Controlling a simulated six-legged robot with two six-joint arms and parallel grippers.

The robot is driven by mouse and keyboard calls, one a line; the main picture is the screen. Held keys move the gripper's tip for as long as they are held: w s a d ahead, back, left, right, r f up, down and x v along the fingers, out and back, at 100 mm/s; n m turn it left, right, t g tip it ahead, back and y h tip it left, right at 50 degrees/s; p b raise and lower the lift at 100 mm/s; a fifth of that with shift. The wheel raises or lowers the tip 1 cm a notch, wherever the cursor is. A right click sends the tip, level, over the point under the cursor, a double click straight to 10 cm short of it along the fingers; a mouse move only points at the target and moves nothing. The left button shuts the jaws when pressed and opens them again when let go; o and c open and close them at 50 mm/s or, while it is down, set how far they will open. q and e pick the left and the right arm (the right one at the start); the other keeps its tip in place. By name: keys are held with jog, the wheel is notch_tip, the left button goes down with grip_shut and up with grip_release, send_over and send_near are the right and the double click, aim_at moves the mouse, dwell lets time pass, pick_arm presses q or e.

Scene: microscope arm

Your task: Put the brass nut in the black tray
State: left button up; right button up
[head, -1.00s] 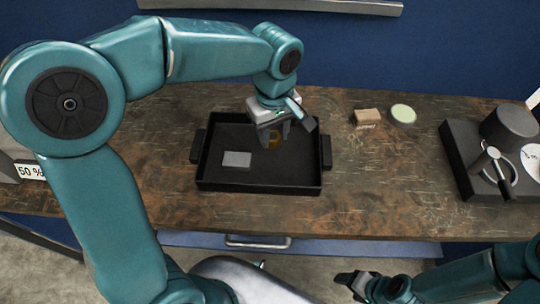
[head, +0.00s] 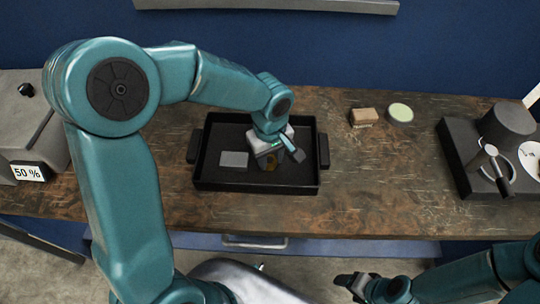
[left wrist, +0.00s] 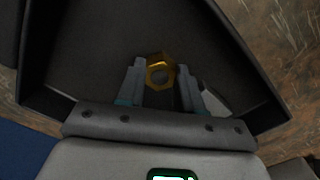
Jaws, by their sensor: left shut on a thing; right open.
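The brass nut (left wrist: 160,72) is gold-coloured with a round hole and sits between the fingertips of my left gripper (left wrist: 160,88) in the left wrist view. In the head view my left gripper (head: 270,162) is shut on the nut (head: 271,166), low inside the black tray (head: 210,180). The gripper partly hides the nut there. I cannot tell whether the nut touches the tray floor. My right gripper (head: 350,282) is open at the bottom of the head view, in front of the bench and far from the tray.
A grey block (head: 234,160) lies in the tray, left of the gripper. A brown brush-like block (head: 364,116) and a pale green round dish (head: 400,113) stand right of the tray. A black device (head: 470,160) stands at the right, and a grey box (head: 30,140) at the left.

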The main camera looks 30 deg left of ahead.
aim_at(270, 160)
pick_arm(q)
jog(key=o, duration=1.1)
jog(key=shift+w+f, duration=0.1)
jog(key=shift+r+p, duration=0.35)
jog(key=shift+r, duration=0.05)
notch_tip(270, 160, up, 12)
jog(key=shift+f, duration=0.15)
